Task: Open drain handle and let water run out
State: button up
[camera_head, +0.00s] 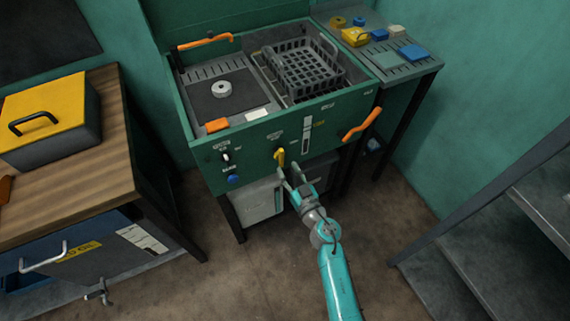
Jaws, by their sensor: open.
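A small yellow handle (280,156) sits on the front panel of the green wash station (262,160), pointing roughly downward. A larger orange handle (361,124) slants up on the right of the same panel. I cannot read the labels to tell which is the drain handle. My gripper (289,169) is open and empty, its fingertips just below and right of the yellow handle. I cannot tell whether they touch it. A grey container (257,204) stands under the station, partly hidden by my arm. No running water shows.
The station's basin holds a dark basket (303,70) and a round grey part (221,89). A black knob and a blue button (233,179) sit left of the yellow handle. A wooden bench (75,185) stands left, grey steps (510,225) right. Floor between is mostly clear.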

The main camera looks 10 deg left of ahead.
jog(key=v, duration=0.8)
dwell(0.4)
jog(key=s+d+r+m+t+h, duration=0.1)
jog(key=s+d+h, duration=0.1)
jog(key=s+d, duration=0.35)
jog(key=s+d+m+h, duration=0.1)
jog(key=s+d, duration=0.2)
jog(key=s, duration=0.6)
jog(key=s+d+r+m+t+h, duration=0.1)
jog(key=s+d+h, duration=0.1)
jog(key=s+d, duration=0.35)
jog(key=s+d+r+m+g+h, duration=0.1)
jog(key=s+r, duration=0.4)
jog(key=s, duration=0.5)
jog(key=s+d+r+m+g+h, duration=0.1)
jog(key=s+d+r+h, duration=0.3)
jog(key=s, duration=0.6)
notch_tip(320, 180, up, 3)
jog(key=shift+d+f+m, duration=0.25)
jog(key=shift+d+m, duration=0.2)
jog(key=shift+m, duration=0.35)
